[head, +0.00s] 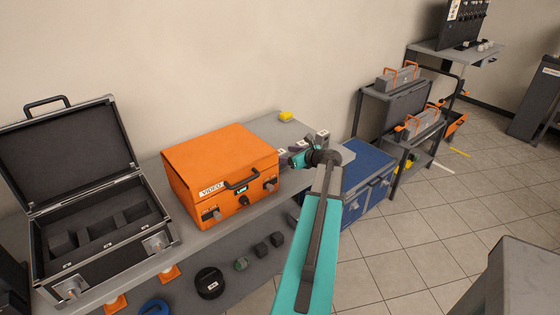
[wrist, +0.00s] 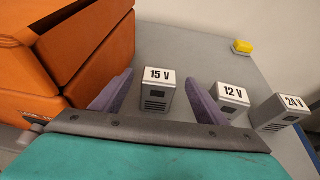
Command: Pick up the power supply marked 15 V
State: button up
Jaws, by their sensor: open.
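Three small grey power supplies with white labels stand in a row on the grey bench top in the wrist view. The one marked 15 V (wrist: 156,95) is at the left, the one marked 12 V (wrist: 233,97) in the middle, and the one marked 24 V (wrist: 280,112) at the right. My gripper (wrist: 163,95) is open, with one purple finger on each side of the 15 V supply. The right finger lies between the 15 V and 12 V supplies. I cannot tell whether either finger touches. In the head view my gripper (head: 292,159) partly hides the supplies.
An orange VIDEO case (head: 222,165) stands close to the left of my gripper. A yellow block (wrist: 242,47) lies farther back on the bench. An open black case (head: 80,180) is at the far left. A blue case (head: 366,180) stands right of the bench. The wall is behind.

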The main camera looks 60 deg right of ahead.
aim_at(281, 153)
jog(key=shift+p+x, duration=0.5)
jog(key=shift+x, duration=1.4)
jog(key=shift+r, duration=0.1)
jog(key=c, duration=1.4)
jog(key=shift+o, duration=0.2)
jog(key=shift+r, duration=0.15)
jog(key=shift+r+b, duration=0.35)
jog(key=shift+r, duration=0.35)
jog(key=shift+r+b, duration=0.3)
jog(key=shift+r, duration=0.6)
jog(key=s+a+b, duration=0.1)
jog(key=s+a, duration=0.3)
jog(key=s, duration=0.2)
jog(key=s+a+r+b, duration=0.1)
jog(key=s+a+b, duration=0.1)
jog(key=s+a, duration=0.2)
jog(key=s, duration=0.3)
jog(key=shift+s+a+r, duration=0.2)
jog(key=shift+s+r, duration=0.05)
jog(key=shift+s, duration=0.1)
